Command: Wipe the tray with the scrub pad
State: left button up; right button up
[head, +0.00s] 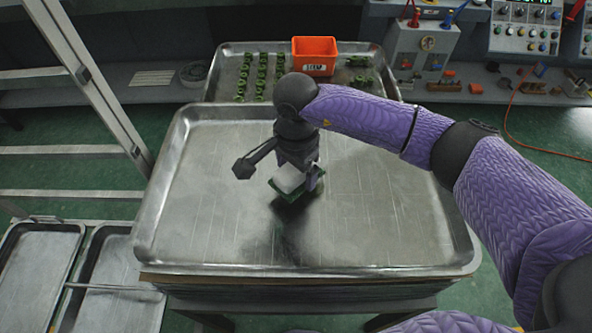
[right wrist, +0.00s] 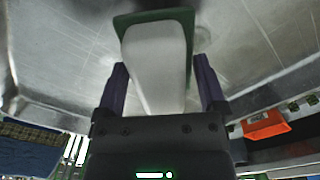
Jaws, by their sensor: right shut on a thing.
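The tray (head: 215,215) is a large, shallow metal tray lying flat in the middle of the head view, with a bare, streaked surface. My right gripper (head: 300,176) reaches over its middle from the right, pointing down. It is shut on the scrub pad (head: 289,182), which has a pale grip and a green scrubbing side below. In the right wrist view the pad (right wrist: 155,62) sits between the two purple-dark fingers (right wrist: 161,85). The pad is at or just above the tray surface; I cannot tell if it touches. My left gripper is not in view.
Behind the tray, another metal tray (head: 222,84) holds an orange bin (head: 314,52) and rows of small green parts (head: 262,72). A metal rack frame (head: 95,85) stands at the left, with lower trays (head: 35,270) below. A workbench with equipment (head: 425,45) is at the back right.

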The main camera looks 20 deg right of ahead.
notch_tip(320, 180, up, 3)
jog(key=shift+f+p, duration=0.1)
jog(key=shift+p, duration=0.7)
jog(key=shift+r+p, duration=0.5)
jog(key=shift+r, duration=0.2)
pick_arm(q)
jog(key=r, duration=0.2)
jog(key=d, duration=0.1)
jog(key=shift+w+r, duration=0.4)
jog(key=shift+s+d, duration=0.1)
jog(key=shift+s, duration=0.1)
